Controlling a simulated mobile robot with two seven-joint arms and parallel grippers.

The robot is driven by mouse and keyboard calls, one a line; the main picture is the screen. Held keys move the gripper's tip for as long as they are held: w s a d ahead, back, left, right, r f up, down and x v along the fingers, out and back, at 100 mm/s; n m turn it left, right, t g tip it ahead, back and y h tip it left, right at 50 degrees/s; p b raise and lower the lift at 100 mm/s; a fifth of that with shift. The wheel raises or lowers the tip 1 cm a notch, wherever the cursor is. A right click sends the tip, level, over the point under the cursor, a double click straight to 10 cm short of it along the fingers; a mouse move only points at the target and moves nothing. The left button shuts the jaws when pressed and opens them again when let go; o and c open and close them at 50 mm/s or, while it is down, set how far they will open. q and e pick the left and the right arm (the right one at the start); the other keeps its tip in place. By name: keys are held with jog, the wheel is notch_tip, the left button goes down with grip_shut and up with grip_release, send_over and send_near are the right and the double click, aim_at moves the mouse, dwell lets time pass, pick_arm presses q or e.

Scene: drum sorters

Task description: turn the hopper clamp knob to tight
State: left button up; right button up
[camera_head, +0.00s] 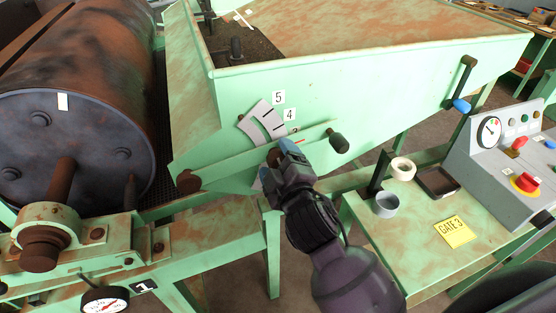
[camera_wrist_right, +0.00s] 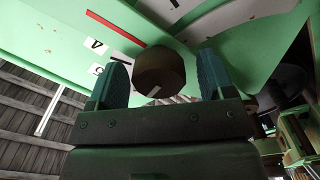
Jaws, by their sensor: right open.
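The clamp knob is a brown, faceted knob (camera_wrist_right: 158,70) with a pale mark on its face, on the green hopper wall. In the head view only part of the knob (camera_head: 273,157) shows beside my gripper. My right gripper (camera_head: 284,150) reaches up to it from below. In the wrist view the blue-padded fingers of the right gripper (camera_wrist_right: 164,82) are open, one on each side of the knob, with visible gaps. A curved white scale plate (camera_head: 262,122) and number cards 4 and 5 are above the knob. My left gripper is not in view.
A lever with a dark round handle (camera_head: 338,142) sticks out just right of the gripper. A blue-handled crank (camera_head: 461,105) hangs further right. A green side table (camera_head: 415,235) holds a tape roll, a grey cup and a control box (camera_head: 508,150). A large drum (camera_head: 75,130) fills the left.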

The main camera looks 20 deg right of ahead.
jog(key=shift+s, duration=0.1)
jog(key=s+b, duration=0.1)
jog(key=s, duration=0.9)
jog(key=shift+s+d+b, duration=0.2)
jog(key=shift+s+b, duration=0.1)
jog(key=shift+b, duration=0.1)
